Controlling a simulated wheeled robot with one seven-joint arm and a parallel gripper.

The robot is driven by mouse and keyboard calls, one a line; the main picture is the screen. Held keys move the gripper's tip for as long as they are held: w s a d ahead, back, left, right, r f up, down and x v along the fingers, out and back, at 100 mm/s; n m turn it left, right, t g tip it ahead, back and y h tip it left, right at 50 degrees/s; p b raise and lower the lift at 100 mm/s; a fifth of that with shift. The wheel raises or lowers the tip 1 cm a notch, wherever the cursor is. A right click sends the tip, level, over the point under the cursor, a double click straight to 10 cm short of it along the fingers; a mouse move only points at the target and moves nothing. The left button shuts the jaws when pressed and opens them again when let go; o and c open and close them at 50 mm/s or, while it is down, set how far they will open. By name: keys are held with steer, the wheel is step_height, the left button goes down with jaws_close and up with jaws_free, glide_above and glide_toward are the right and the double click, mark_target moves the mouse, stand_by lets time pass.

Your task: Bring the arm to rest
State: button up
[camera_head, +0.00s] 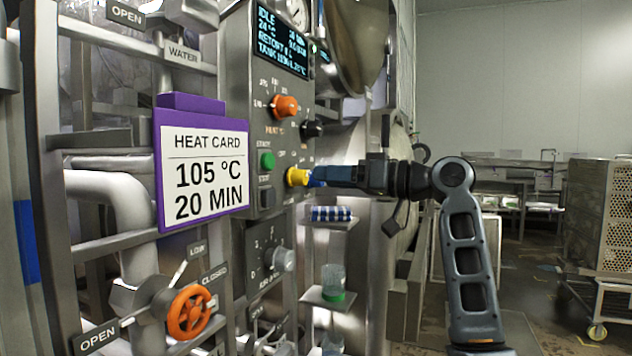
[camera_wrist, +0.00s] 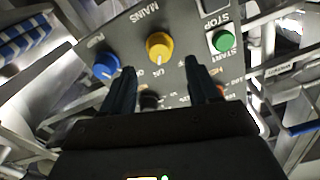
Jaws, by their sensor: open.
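My gripper (camera_head: 318,176) reaches in from the right toward the grey control panel (camera_head: 235,60). In the wrist view my gripper (camera_wrist: 160,68) has its two dark fingers spread with nothing between them. The yellow MAINS knob (camera_wrist: 159,46) lies just beyond the fingertips, in the gap's line, with clear space to either side. The yellow knob (camera_head: 297,177) also shows in the head view, right by the fingertips; the depth gap there is hard to judge. My arm is stretched out and bent at the elbow.
Close by are a blue knob (camera_wrist: 107,65), a green START button (camera_wrist: 223,41) and an orange knob (camera_head: 285,107). A purple heat card (camera_head: 190,104) hangs left of the panel. An orange valve wheel (camera_head: 189,313) is below. A trolley (camera_head: 600,225) stands right, beside open floor.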

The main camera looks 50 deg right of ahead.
steer(key=shift+v, duration=1)
steer(key=w+a+f+m+h, duration=0.1)
steer(key=a+f+m+h, duration=0.2)
steer(key=f, duration=0.7)
steer(key=a+f+m+h, duration=0.15)
steer(key=a+f, duration=0.25)
steer(key=f, duration=0.6)
steer(key=s+a+f+m+g+h, duration=0.1)
steer(key=s+a+f, duration=0.35)
steer(key=f, duration=0.25)
steer(key=s+a+f+m+h, duration=0.2)
steer(key=s+a+f, duration=0.25)
steer(key=f, duration=0.35)
steer(key=s+a+f, duration=0.5)
steer(key=s, duration=0.2)
steer(key=s+a+r+n, duration=0.1)
steer(key=s+a+n, duration=0.2)
steer(key=s, duration=0.8)
steer(key=s+a+r+n+g+y, duration=0.1)
steer(key=s+a+r+n, duration=0.1)
steer(key=s, duration=1)
steer(key=shift+s+a+r+n, duration=0.3)
steer(key=shift+a+n, duration=0.45)
steer(key=shift+a, duration=0.35)
